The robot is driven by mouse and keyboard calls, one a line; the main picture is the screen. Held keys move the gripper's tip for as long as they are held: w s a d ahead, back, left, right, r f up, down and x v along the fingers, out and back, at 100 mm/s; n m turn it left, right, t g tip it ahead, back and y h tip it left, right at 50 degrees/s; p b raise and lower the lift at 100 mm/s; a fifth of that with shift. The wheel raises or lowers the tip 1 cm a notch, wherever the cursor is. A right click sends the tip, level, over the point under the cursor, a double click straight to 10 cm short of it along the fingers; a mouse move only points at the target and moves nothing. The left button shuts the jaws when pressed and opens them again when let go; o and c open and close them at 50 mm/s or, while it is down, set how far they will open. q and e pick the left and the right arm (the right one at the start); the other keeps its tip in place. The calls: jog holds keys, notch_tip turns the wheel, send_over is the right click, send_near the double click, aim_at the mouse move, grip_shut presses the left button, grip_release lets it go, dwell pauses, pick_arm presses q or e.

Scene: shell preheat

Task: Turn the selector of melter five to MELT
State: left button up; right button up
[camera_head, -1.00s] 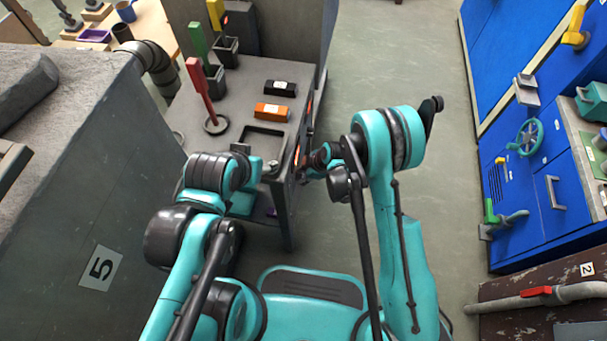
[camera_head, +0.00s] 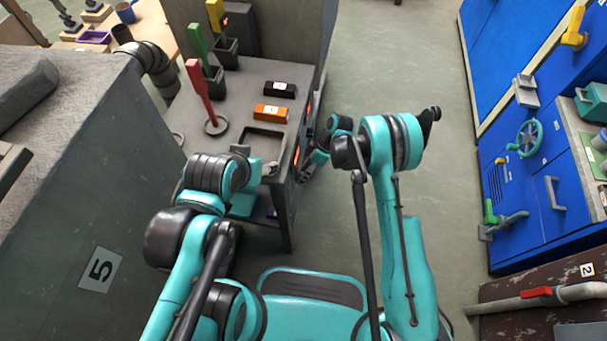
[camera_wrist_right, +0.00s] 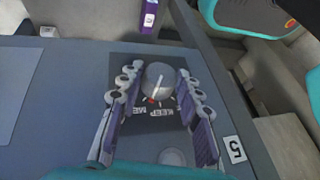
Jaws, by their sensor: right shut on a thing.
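In the right wrist view the selector (camera_wrist_right: 157,80) is a round grey knob with a pale pointer line, on a dark plate on the front of a grey unit. The lettering KEEP and part of ME show beside it; the pointer's red end lies near the gap between them. In the head view my right gripper (camera_head: 314,160) is at the unit's front, the knob hidden. My left gripper (camera_head: 252,172) is mostly hidden by its own arm.
The melter bench (camera_head: 255,95) carries an orange block (camera_head: 271,112), a black block (camera_head: 280,89) and upright coloured handles. Blue cabinets (camera_head: 520,190) stand at right. Open floor (camera_head: 410,70) lies between.

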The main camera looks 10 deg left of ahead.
jog(key=shift+w+f+m+g, duration=0.1)
jog(key=shift+w+m+g, duration=0.1)
jog(key=shift+g, duration=0.55)
jog(key=shift+w+f+m+g, duration=0.1)
jog(key=shift+m+g, duration=0.1)
jog(key=shift+g, duration=0.55)
jog(key=o, duration=1.1)
jog(key=shift+o, duration=0.2)
jog(key=shift+r, duration=0.1)
jog(key=v, duration=0.7)
jog(key=shift+w, duration=0.2)
jog(key=shift+d, duration=0.15)
